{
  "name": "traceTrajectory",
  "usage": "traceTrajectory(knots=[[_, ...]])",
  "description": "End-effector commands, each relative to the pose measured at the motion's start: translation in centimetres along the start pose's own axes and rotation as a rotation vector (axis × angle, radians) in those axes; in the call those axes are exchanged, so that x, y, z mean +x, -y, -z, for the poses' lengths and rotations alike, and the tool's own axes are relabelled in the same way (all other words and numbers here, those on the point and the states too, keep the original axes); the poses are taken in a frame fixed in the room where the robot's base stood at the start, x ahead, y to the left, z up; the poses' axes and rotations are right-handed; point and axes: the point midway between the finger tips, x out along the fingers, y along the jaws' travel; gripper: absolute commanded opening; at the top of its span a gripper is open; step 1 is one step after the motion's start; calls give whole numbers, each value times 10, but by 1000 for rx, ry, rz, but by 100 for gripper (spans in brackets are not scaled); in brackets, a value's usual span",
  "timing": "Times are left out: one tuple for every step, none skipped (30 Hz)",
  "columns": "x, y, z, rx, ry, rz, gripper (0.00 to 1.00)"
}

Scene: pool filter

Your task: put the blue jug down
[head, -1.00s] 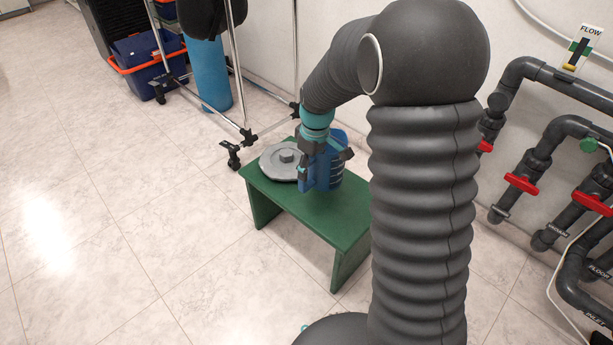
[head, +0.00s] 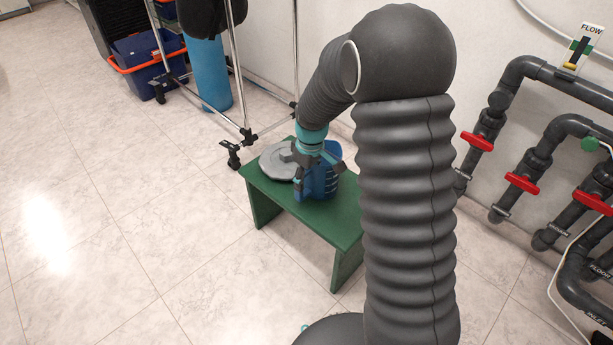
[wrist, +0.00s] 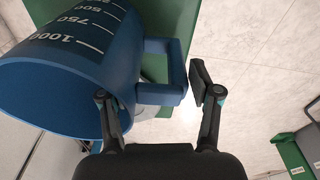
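The blue jug (head: 322,182) appears to stand upright on the green bench (head: 268,200), beside the grey round lid (head: 277,161). In the wrist view the jug (wrist: 75,70) fills the left side, with white volume marks and its mouth facing the camera. Its handle (wrist: 176,72) points right, toward the gap between my fingers. My gripper (wrist: 155,95) is open around the handle, with a clear gap beside the right finger. The left finger overlaps the jug's wall in the picture; I cannot tell if it touches. In the head view my gripper (head: 305,160) partly hides the jug.
Grey pipes with red valve handles (head: 522,183) run along the wall on the right. A wheeled metal rack (head: 240,132) stands behind the bench, with a blue cylinder (head: 209,75) and a blue crate (head: 150,68). The tiled floor at left is clear.

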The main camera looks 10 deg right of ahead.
Motion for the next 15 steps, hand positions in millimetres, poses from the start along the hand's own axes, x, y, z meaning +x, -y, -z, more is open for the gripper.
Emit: traceTrajectory(knots=[[0,0,0,0,0,0,80],[0,0,0,0,0,0,86],[0,0,0,0,0,0,86],[0,0,0,0,0,0,86],[0,0,0,0,0,0,86],[0,0,0,0,0,0,86],[0,0,0,0,0,0,86],[0,0,0,0,0,0,86],[0,0,0,0,0,0,86],[0,0,0,0,0,0,86],[-1,0,0,0,0,0,86],[-2,0,0,0,0,0,86],[-4,0,0,0,0,0,86],[-6,0,1,0,0,0,86],[-8,0,1,0,-1,-1,86]])
